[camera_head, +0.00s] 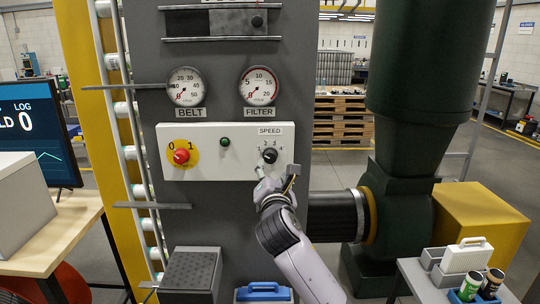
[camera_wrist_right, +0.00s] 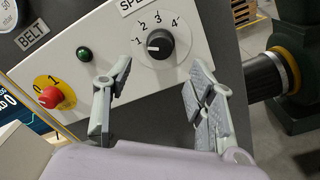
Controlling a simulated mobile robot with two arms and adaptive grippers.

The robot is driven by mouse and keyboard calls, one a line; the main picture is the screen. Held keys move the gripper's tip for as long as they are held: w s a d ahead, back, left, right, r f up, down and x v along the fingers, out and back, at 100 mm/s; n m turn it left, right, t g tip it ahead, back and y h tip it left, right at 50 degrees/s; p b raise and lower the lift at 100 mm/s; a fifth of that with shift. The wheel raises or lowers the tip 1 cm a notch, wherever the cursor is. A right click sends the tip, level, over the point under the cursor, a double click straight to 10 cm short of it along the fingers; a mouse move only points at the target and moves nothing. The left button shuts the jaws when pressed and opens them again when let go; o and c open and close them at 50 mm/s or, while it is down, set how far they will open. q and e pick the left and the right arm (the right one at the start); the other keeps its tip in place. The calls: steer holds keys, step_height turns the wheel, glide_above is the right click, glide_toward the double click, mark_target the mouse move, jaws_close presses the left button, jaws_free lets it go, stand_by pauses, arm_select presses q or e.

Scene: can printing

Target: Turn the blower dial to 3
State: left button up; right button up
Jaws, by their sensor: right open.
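The blower dial (camera_head: 270,155) is a black knob on the white control panel, under the SPEED label, with numbers 1 to 4 around its upper side. In the right wrist view, the dial (camera_wrist_right: 160,44) has a light mark on its left side, nearest the 1 end of the scale. My right gripper (camera_head: 277,176) is open just below the dial. In the wrist view its two fingers (camera_wrist_right: 162,80) are spread wide with nothing between them, and the dial appears beyond the gap, apparently untouched. My left gripper is out of view.
A red switch (camera_head: 182,156) on a yellow plate and a green button (camera_head: 225,142) sit left on the panel (camera_head: 215,170). BELT (camera_head: 186,87) and FILTER (camera_head: 259,86) gauges are above. A dark duct (camera_head: 335,216) lies to the right; a blue-handled case (camera_head: 263,293) is below.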

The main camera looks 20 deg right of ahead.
mark_target(271, 159)
steer(key=p+x, duration=0.2)
steer(key=x, duration=0.6)
steer(key=shift+w, duration=0.15)
steer(key=shift+c, duration=0.3)
steer(key=c, duration=1.1)
